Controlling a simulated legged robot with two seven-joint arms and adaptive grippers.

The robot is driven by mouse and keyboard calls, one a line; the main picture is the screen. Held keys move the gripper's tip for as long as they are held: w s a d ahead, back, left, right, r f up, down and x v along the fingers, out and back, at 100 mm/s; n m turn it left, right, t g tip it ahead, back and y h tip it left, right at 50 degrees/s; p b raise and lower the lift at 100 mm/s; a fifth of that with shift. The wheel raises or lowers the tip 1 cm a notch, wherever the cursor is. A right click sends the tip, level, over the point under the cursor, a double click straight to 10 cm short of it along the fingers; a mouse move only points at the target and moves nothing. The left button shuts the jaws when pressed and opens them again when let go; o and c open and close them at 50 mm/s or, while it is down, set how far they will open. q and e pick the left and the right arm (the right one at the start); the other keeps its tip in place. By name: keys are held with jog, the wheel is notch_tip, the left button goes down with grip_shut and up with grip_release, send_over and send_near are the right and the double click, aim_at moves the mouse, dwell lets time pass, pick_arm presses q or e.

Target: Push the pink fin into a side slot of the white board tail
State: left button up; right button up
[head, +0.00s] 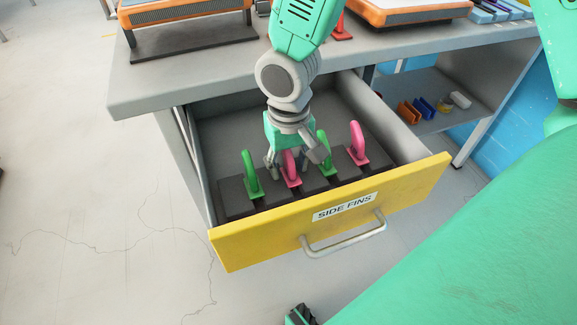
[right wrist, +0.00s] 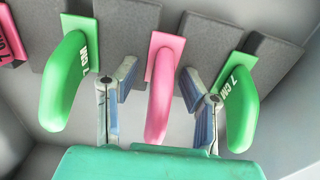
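The pink fin (head: 291,172) stands in a dark foam holder in the open drawer, between two green fins, partly hidden by my right gripper (head: 296,159). In the right wrist view this pink fin (right wrist: 159,100) lies between the two open fingers of the right gripper (right wrist: 160,80), with a gap visible on each side. A second pink fin (head: 358,145) stands at the right end of the row. I cannot make out the white board tail or its side slots. My left gripper cannot be made out.
Green fins (head: 251,174) and (head: 323,153) flank the pink one closely. The drawer's yellow front (head: 270,240), labelled SIDE FINS, and grey walls surround the gripper. The grey worktop (head: 200,75) overhangs behind. A shelf (head: 440,118) with small coloured items is at right.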

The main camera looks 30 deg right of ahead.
jog(key=shift+s, duration=0.1)
grip_shut()
